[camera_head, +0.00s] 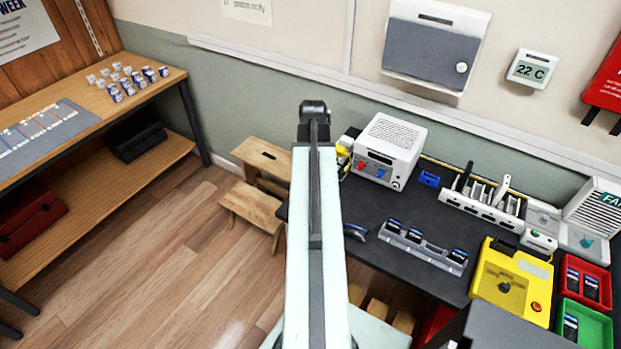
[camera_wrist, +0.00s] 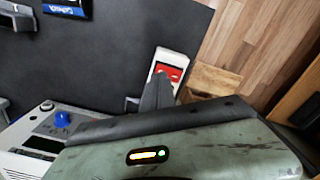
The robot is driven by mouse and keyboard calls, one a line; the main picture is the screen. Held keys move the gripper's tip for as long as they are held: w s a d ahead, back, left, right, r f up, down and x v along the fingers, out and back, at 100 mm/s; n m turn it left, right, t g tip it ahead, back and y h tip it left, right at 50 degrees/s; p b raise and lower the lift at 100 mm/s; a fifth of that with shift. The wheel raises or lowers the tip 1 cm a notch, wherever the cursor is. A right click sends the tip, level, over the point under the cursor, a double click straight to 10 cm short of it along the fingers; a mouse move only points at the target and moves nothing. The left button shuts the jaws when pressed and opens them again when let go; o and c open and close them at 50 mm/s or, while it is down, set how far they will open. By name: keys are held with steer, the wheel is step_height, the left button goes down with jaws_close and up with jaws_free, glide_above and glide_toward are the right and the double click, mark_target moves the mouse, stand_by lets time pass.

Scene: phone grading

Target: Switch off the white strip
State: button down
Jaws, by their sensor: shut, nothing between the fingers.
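The white strip (camera_wrist: 173,56) shows in the wrist view at the edge of the dark bench top, with a red switch (camera_wrist: 172,72) near its visible end. My gripper (camera_wrist: 163,78) is shut and empty. Its dark fingertips are over the strip at the red switch and hide part of it. I cannot tell whether they touch the switch. In the head view my own arm covers the area at the bench's left end, and I cannot make out the strip there.
A white power supply (camera_head: 390,148) with red and blue knobs stands beside the strip. A phone rack (camera_head: 425,248) and a yellow box (camera_head: 510,283) are further right on the bench. Wooden steps (camera_head: 252,205) stand on the floor to the left.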

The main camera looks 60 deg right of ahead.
step_height(320, 180, up, 4)
steer(key=p, duration=0.3)
stand_by(0.3)
